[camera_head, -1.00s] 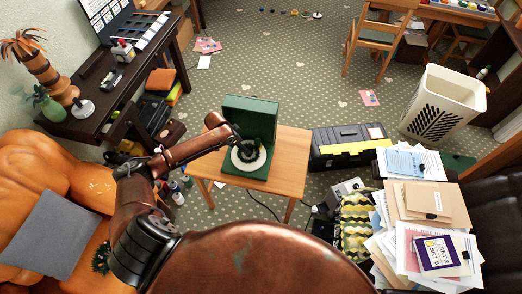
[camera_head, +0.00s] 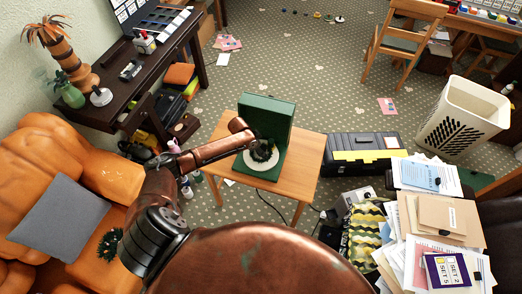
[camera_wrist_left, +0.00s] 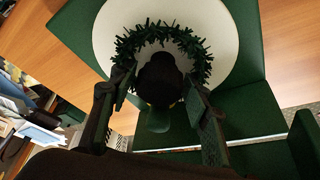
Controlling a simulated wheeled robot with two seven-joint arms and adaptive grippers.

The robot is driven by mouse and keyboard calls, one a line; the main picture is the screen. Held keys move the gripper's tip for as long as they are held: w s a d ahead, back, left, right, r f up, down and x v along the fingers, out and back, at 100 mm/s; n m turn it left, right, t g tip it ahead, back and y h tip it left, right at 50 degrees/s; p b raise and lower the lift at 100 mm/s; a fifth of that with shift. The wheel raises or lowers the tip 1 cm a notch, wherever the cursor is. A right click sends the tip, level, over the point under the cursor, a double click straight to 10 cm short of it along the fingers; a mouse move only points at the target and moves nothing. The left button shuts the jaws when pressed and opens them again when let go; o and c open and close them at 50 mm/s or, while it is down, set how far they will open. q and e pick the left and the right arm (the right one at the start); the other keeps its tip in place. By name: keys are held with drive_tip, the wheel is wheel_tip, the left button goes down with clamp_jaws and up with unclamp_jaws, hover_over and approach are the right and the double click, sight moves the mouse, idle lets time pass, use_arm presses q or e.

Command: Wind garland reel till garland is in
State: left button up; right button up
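The garland reel is a green open case (camera_head: 268,118) on a small wooden table, with a white disc (camera_head: 251,175) on its base. Dark green garland (camera_wrist_left: 160,35) lies in a ring on the disc (camera_wrist_left: 108,30) in the left wrist view. A dark round knob (camera_wrist_left: 160,78) stands at the ring's middle. My left gripper (camera_wrist_left: 158,98) is over the reel, its fingers apart on either side of the knob; contact is not clear. In the head view the left gripper (camera_head: 262,150) partly hides the ring. My right gripper is not in view.
The wooden table (camera_head: 306,155) has bare top around the case. A black toolbox (camera_head: 345,143) and a paper pile (camera_head: 430,215) stand to its right. An orange sofa (camera_head: 60,160) with a dark green bristly tuft (camera_head: 110,243) is at left. A cable runs by the table legs.

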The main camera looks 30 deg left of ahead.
use_arm(q)
clamp_jaws()
idle(0.3)
